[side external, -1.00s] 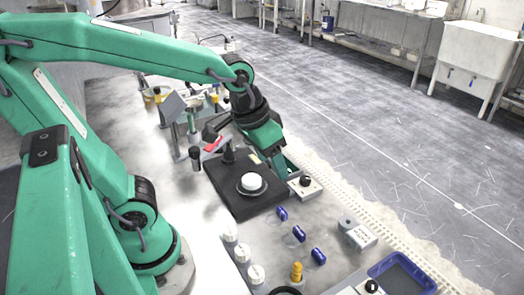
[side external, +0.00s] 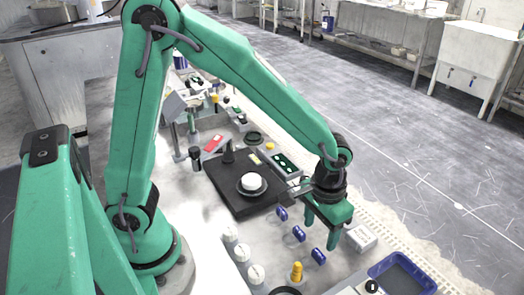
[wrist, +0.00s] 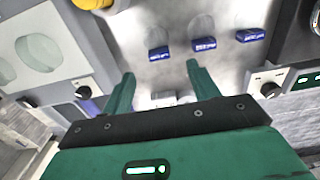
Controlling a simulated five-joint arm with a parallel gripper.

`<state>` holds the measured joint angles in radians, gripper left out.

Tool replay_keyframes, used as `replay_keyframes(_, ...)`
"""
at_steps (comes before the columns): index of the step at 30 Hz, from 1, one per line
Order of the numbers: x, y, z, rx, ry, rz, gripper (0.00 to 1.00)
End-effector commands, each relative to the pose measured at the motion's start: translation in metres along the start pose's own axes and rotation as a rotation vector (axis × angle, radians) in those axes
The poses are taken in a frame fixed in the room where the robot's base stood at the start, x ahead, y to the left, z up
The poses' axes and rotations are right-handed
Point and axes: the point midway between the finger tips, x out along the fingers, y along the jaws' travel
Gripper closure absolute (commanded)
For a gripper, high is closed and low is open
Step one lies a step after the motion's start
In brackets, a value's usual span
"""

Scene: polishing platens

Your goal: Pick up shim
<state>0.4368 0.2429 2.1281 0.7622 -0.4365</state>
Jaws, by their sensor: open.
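My gripper (side external: 322,228) points down over the table, right of the black square platen base (side external: 228,203). Its two green fingers are apart, with nothing held between the tips in the wrist view (wrist: 160,72). No part is clearly marked as the shim. Three small blue pieces lie in a row beside the gripper: the near one (side external: 319,256), the middle one (side external: 299,233) and the far one (side external: 282,214). In the wrist view these blue pieces (wrist: 204,44) lie beyond the fingertips. I cannot tell which thing is the shim.
A white disc (side external: 251,182) sits on the black base. White round knobs (side external: 257,273) and a yellow part (side external: 296,271) stand at the front. A grey box (side external: 359,238) is right of my gripper. A blue tray (side external: 402,272) is at front right.

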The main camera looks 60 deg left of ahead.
Motion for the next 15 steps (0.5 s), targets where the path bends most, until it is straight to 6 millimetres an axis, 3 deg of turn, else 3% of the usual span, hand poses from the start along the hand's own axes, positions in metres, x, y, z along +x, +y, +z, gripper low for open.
replay_keyframes(15, 0.021, 0.004, 0.0, 0.0, -0.01, -0.005, 0.4)
